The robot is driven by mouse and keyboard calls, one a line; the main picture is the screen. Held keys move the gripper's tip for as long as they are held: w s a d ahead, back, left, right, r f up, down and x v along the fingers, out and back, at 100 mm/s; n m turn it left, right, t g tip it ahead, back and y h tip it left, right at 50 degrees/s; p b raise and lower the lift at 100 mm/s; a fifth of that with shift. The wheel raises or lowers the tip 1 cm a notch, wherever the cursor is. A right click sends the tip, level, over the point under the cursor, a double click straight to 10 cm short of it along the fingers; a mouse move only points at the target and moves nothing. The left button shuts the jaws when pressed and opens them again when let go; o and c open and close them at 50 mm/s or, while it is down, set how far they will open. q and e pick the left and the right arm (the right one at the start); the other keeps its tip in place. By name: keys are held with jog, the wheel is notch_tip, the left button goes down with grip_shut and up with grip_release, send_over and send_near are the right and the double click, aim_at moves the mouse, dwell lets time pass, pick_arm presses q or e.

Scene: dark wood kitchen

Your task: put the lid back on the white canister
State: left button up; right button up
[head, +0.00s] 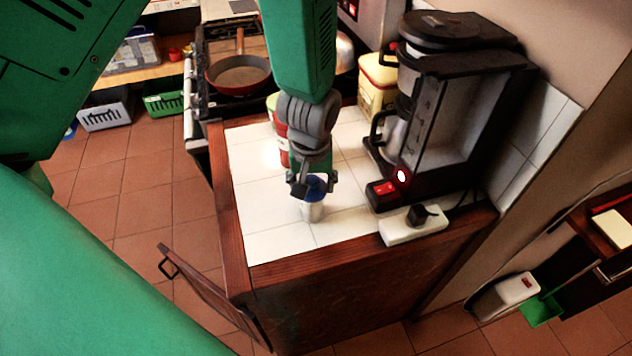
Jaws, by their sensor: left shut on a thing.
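A small white canister (313,212) stands upright on the white tiled counter, near its front edge. A blue lid (316,186) is at the canister's top, between the fingers of my left gripper (313,187). The gripper reaches down from above and is shut on the lid. The fingers hide part of the lid and the canister's rim, so I cannot tell whether the lid is seated or just above the rim. My right gripper is not in view.
A coffee machine (455,100) and a white power strip (413,226) stand to the right of the canister. A red and green tin (281,135) and a yellow canister (377,85) are behind. The counter left of the canister is clear.

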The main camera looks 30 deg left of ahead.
pick_arm(q)
jog(key=shift+d+r, duration=0.15)
jog(key=shift+d, duration=0.8)
jog(key=shift+a, duration=0.5)
jog(key=shift+a+f, duration=0.2)
jog(key=shift+a, duration=0.5)
jog(key=shift+d, duration=0.25)
jog(key=shift+a, duration=0.55)
jog(key=o, duration=1.1)
jog(key=shift+a+f, duration=0.1)
jog(key=shift+d, duration=0.3)
jog(key=o, duration=0.5)
jog(key=shift+d, duration=0.2)
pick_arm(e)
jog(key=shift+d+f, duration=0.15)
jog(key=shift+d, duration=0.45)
pick_arm(q)
jog(key=shift+a, duration=0.15)
